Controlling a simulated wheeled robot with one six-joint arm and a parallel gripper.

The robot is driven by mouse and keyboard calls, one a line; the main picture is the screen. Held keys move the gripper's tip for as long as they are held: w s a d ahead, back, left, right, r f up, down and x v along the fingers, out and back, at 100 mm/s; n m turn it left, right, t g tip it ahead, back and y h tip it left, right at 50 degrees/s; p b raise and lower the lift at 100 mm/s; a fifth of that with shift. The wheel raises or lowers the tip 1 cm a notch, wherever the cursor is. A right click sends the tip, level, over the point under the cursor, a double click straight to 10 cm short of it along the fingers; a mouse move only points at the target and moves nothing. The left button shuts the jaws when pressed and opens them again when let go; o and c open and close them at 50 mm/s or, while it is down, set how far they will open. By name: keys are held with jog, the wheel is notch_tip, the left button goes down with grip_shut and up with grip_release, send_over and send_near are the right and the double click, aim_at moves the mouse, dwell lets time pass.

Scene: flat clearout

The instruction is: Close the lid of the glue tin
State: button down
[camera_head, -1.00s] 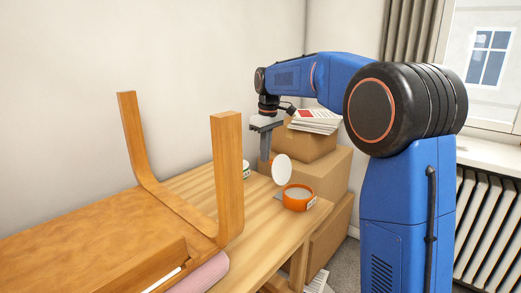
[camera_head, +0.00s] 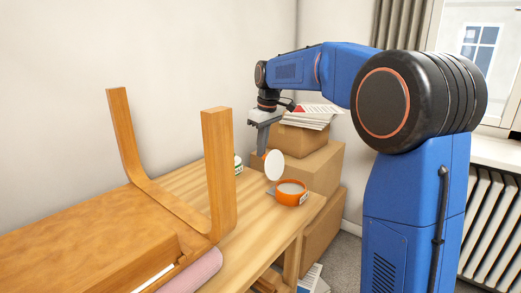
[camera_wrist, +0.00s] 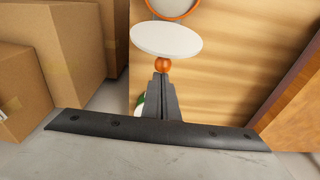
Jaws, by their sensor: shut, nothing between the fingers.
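The orange glue tin (camera_head: 292,193) stands on the wooden table, its top open. Its round white lid (camera_head: 274,165) stands up steeply at the tin's back left edge. In the wrist view the lid (camera_wrist: 166,39) shows tilted, with an orange knob (camera_wrist: 162,65) on the side facing me, and part of the tin (camera_wrist: 173,6) shows beyond it. My gripper (camera_head: 262,152) is shut and empty, behind the lid on its left side. In the wrist view the fingertips (camera_wrist: 161,77) are right at the knob; I cannot tell whether they touch it.
A wooden chair or stool (camera_head: 218,175) lies upturned on the table (camera_head: 262,222) at the left. A white and green container (camera_head: 238,166) stands behind its leg. Cardboard boxes (camera_head: 310,165) with papers on top (camera_head: 308,115) are stacked behind the table. The table's right edge is close to the tin.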

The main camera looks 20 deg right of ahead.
aim_at(274, 153)
jog(key=shift+s+d+r+t+y, duration=0.6)
jog(key=shift+s+t, duration=0.2)
jog(key=shift+t, duration=0.1)
jog(key=shift+s+d+r+t+y, duration=0.2)
jog(key=shift+s+d+t+y, duration=0.15)
jog(key=shift+s+d+t, duration=0.15)
jog(key=shift+s+d+r+t+y, duration=0.2)
jog(key=shift+s+d+t+y, duration=0.15)
jog(key=shift+s, duration=0.25)
jog(key=shift+s+d+r+t+y, duration=0.1)
jog(key=shift+s+d+t+y, duration=0.35)
jog(key=shift+s+t, duration=0.2)
jog(key=shift+s+d+t+y, duration=0.35)
jog(key=shift+s+d+t, duration=0.05)
jog(key=shift+s+t, duration=0.2)
jog(key=shift+s+d+f+t+y, duration=0.2)
jog(key=shift+s+d+t+y, duration=0.55)
jog(key=shift+s+t, duration=0.25)
jog(key=shift+r, duration=0.15)
